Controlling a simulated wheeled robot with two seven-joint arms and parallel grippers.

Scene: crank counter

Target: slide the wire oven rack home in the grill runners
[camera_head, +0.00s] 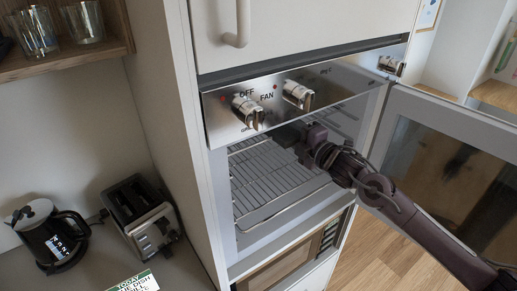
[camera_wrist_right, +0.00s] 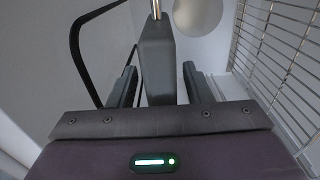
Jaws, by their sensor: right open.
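The wire oven rack (camera_head: 262,180) lies level inside the open grill cavity, its front bar near the cavity's front edge. Its wires also show at the right of the right wrist view (camera_wrist_right: 284,60). My right gripper (camera_head: 292,134) reaches in through the opening from the right, above the rack's right part. In the right wrist view its two fingers stand apart (camera_wrist_right: 158,72), with a dark grey block between them, and the rack lies off to the right, outside them. The runners are hard to make out. My left gripper is not in view.
The glass oven door (camera_head: 455,165) stands open at the right, beside my right arm. The control panel with knobs (camera_head: 297,95) overhangs the opening. A lower appliance (camera_head: 298,262) sits beneath. A toaster (camera_head: 143,215) and a black kettle (camera_head: 53,238) stand on the left counter.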

